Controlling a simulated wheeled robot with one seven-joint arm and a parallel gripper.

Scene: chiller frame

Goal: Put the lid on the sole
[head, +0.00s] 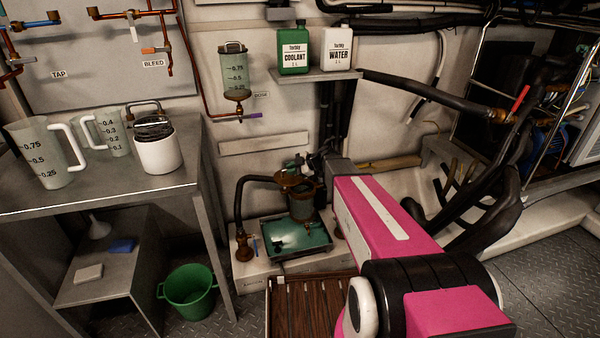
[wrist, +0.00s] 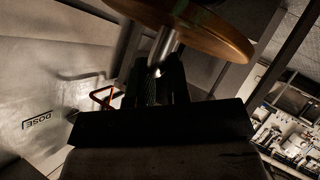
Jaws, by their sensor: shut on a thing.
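The lid is a round brass-coloured disc (wrist: 205,25) with a short metal stem, large at the top of the wrist view. My gripper (wrist: 160,75) is shut on that stem, its dark fingers on either side. In the head view the lid (head: 294,178) shows as a brass disc just above a cylindrical vessel (head: 303,207) over a teal tray (head: 298,238). I cannot tell whether the lid touches the vessel. My gripper's fingers are small and dark there, partly hidden by my pink arm. No part is marked as the sole, so I cannot tell which it is.
A black hose (head: 241,205) curves close on the left of the vessel. A shelf (head: 315,75) with coolant and water bottles is above. A bench (head: 100,190) with jugs stands left, a green bucket (head: 190,290) below it. Thick black pipes (head: 480,190) run at right.

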